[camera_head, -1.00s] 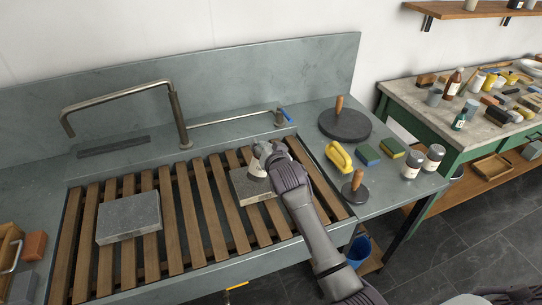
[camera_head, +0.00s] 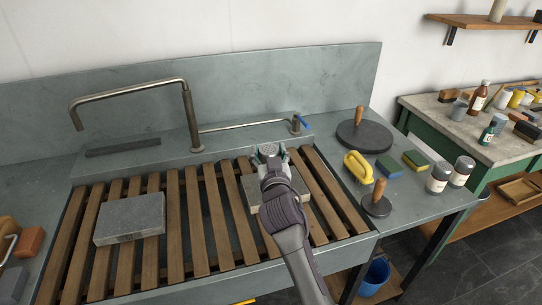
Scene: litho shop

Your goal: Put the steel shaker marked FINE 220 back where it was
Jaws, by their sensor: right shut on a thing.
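My right gripper (camera_head: 270,158) is shut on a steel shaker (camera_head: 268,150). Only the shaker's perforated top shows clearly between the fingers. Its body and any marking are hidden by the gripper. The shaker looks roughly upright, above the far edge of the right-hand grey stone (camera_head: 296,188) on the wooden slats. Two other shakers, with pale labels too small to read, stand side by side at the right end of the sink counter: one in front (camera_head: 438,176) and one just behind and right (camera_head: 461,172). My left gripper is out of view.
A second stone slab (camera_head: 130,218) lies on the slats (camera_head: 178,225) at left.

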